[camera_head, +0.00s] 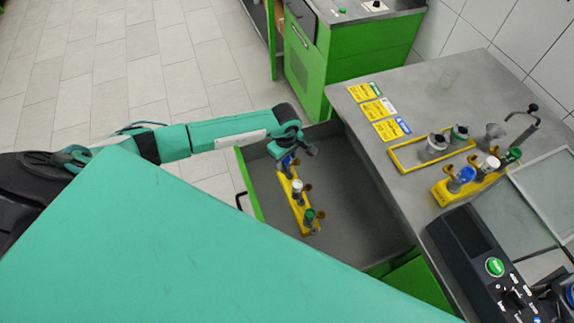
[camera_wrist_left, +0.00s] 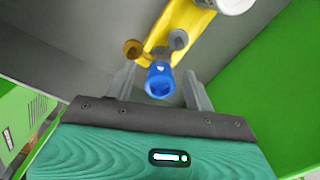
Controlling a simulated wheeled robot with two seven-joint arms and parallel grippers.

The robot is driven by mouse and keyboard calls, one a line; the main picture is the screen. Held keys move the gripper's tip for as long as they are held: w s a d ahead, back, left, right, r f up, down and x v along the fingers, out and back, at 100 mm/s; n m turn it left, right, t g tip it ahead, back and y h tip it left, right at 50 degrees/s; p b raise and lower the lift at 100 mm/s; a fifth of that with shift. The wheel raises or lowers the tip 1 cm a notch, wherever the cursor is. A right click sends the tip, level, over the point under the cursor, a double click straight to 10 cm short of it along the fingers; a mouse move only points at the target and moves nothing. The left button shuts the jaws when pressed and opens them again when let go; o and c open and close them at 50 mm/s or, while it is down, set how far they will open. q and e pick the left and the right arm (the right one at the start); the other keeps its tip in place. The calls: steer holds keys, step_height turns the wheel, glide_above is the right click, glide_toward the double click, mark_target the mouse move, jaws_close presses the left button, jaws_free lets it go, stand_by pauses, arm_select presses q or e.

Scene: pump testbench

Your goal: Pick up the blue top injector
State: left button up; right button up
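A blue top injector (camera_head: 288,161) stands at the far end of a yellow rack (camera_head: 299,208) inside the open drawer. In the left wrist view its blue top (camera_wrist_left: 160,80) shows between the two grey fingers of my left gripper (camera_wrist_left: 160,91). The fingers are apart, with a gap on each side of the top. In the head view my left gripper (camera_head: 292,148) is over the far end of the rack and partly hides the injector. Another blue top injector (camera_head: 463,175) stands in a yellow rack on the bench. My right gripper is out of view.
The bench (camera_head: 400,190) holds yellow cards, a yellow frame and a dark control box (camera_head: 470,255).

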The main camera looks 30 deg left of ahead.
arm_select(q)
steer(key=c, duration=1.1)
steer(key=shift+r, duration=0.15)
